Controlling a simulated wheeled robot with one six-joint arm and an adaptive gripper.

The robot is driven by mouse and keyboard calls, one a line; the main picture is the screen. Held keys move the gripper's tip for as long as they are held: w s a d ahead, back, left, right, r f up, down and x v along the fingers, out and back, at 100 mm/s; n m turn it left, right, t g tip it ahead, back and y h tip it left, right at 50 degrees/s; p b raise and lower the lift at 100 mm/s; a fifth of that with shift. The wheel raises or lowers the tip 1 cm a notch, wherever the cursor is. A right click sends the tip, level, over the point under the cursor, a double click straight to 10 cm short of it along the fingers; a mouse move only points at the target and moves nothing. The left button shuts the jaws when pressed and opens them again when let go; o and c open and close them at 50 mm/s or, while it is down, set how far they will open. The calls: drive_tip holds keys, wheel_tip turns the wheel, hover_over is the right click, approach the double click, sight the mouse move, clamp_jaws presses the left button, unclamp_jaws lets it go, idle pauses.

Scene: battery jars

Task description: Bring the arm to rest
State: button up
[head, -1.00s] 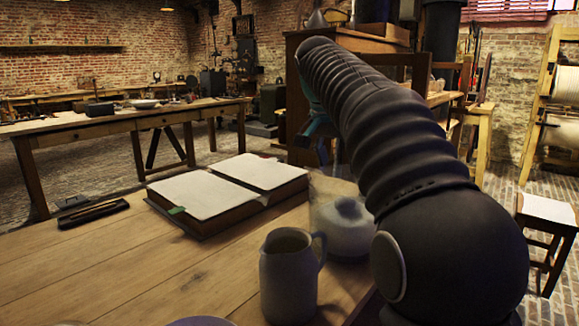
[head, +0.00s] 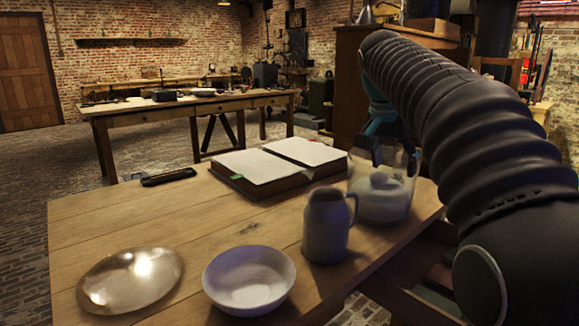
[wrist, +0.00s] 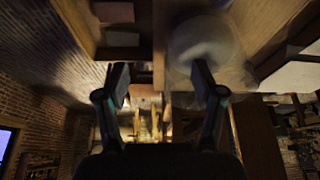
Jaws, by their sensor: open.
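My arm in its black ribbed sleeve reaches in from the right in the head view. My gripper (head: 386,154) has a teal body and dark fingers pointing down. It overlaps the upper part of a clear glass jar (head: 382,208) with pale contents; I cannot tell from here whether it touches the jar. In the wrist view the two fingers of my gripper (wrist: 160,75) stand wide apart with nothing held between them. A blurred, rounded pale shape, likely the glass jar (wrist: 203,42), lies near the right finger.
On the wooden table (head: 130,225) are a grey jug (head: 326,228) beside the jar, an open book (head: 275,170), a dark narrow case (head: 168,177), a white bowl (head: 249,280) and a shiny metal dish (head: 130,280). A cabinet (head: 352,80) stands behind the gripper.

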drive_tip(key=s+a+f+n+y, duration=0.1)
drive_tip(key=s+a+f+n, duration=0.1)
drive_tip(key=s+f, duration=0.5)
drive_tip(key=s+a+f+n+t+y, duration=0.1)
drive_tip(key=s+f+n, duration=0.3)
drive_tip(key=s+f, duration=0.4)
drive_tip(key=s+a+f+n+t+y, duration=0.1)
drive_tip(key=s+a+f+n, duration=0.1)
drive_tip(key=s+f, duration=0.5)
drive_tip(key=s+n, duration=0.1)
drive_tip(key=s, duration=0.5)
drive_tip(key=shift+a+f, duration=0.3)
drive_tip(key=shift+f, duration=0.05)
